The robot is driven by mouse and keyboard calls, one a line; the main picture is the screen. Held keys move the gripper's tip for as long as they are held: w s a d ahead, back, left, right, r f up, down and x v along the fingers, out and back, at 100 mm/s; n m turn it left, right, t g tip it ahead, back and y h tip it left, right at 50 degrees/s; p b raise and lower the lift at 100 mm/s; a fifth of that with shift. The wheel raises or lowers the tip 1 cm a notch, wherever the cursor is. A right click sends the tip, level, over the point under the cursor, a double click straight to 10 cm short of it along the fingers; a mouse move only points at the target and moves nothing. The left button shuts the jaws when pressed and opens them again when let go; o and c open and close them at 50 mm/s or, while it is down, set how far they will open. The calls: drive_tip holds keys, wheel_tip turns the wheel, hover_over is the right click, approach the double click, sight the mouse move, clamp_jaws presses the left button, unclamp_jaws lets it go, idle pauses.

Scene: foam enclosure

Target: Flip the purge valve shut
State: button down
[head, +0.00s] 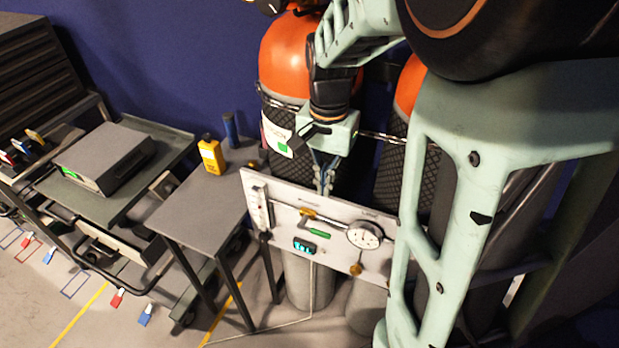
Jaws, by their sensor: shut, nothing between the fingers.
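A valve with a green lever (319,233) and a brass body (308,214) sits on the pale upright panel (285,188). The lever lies below the brass body and points right and slightly down. The panel's lettering is too small to read. My gripper (326,190) hangs just behind or above the panel's top edge, above and slightly right of the brass body. Its fingers are together with nothing between them. It appears apart from the green lever; the exact gap in depth cannot be told.
Orange-topped cylinders (291,55) stand behind. A grey table (190,205) with a yellow bottle (211,156) is at left.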

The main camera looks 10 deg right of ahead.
sight(323, 232)
wheel_tip(323, 232, down, 14)
idle(0.5)
drive_tip(key=shift+d+f+b, duration=0.1)
drive_tip(key=shift+f+b, duration=0.05)
drive_tip(key=shift+b, duration=0.45)
drive_tip(key=shift+f+b, duration=0.1)
drive_tip(key=shift+b, duration=0.25)
drive_tip(key=shift+s, duration=0.15)
drive_tip(key=shift+b, duration=0.4)
